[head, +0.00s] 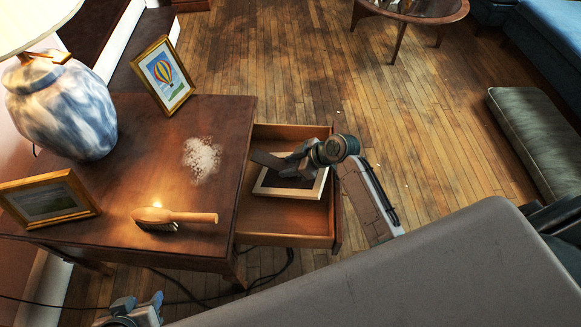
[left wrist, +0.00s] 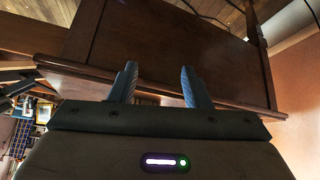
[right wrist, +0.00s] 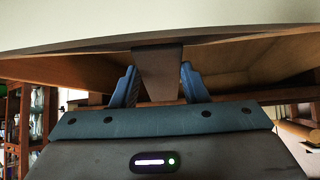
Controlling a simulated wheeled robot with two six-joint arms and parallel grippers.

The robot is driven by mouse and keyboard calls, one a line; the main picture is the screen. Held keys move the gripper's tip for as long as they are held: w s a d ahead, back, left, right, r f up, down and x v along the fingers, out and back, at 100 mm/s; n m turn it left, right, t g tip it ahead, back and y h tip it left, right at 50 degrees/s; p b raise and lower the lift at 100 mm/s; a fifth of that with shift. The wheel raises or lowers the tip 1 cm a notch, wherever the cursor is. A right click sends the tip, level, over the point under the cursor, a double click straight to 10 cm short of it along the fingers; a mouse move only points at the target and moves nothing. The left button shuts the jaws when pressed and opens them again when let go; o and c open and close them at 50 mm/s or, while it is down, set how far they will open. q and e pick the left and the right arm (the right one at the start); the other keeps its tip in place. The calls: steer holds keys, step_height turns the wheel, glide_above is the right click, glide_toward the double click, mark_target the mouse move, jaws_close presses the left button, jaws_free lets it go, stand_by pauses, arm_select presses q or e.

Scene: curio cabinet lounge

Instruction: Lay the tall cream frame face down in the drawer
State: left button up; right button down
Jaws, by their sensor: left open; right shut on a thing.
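The tall cream frame (head: 322,186) is in the open drawer (head: 285,228), its dark back facing up and its cream border showing around it. I cannot tell whether it rests on the drawer floor. My right gripper (head: 288,164) is over the frame, shut on its dark back strut (head: 266,159). In the right wrist view the strut (right wrist: 158,72) stands between the fingers of the right gripper (right wrist: 158,88). The frame's picture side is hidden. My left gripper (head: 138,308) is open and empty, low in front of the table; its fingers (left wrist: 156,88) show in the left wrist view.
On the wooden table (head: 120,190) stand a lamp (head: 62,108), a balloon picture frame (head: 163,75) and another gold frame (head: 48,198). A brush (head: 172,216) lies near the front edge beside a patch of pale powder (head: 202,158). Cables run along the floor below.

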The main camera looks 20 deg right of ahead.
arm_select(q)
steer(key=shift+s+a+r+g+y+p, duration=0.6)
steer(key=shift+s+a+r+g+p, duration=0.3)
steer(key=shift+a+r+g+p, duration=0.25)
arm_select(e)
step_height(320, 180, up, 18)
arm_select(q)
steer(key=shift+d, duration=0.1)
arm_select(e)
steer(key=shift+f, duration=0.1)
steer(key=c, duration=1.4)
jaws_free()
steer(key=c, duration=0.7)
steer(key=shift+a, duration=0.1)
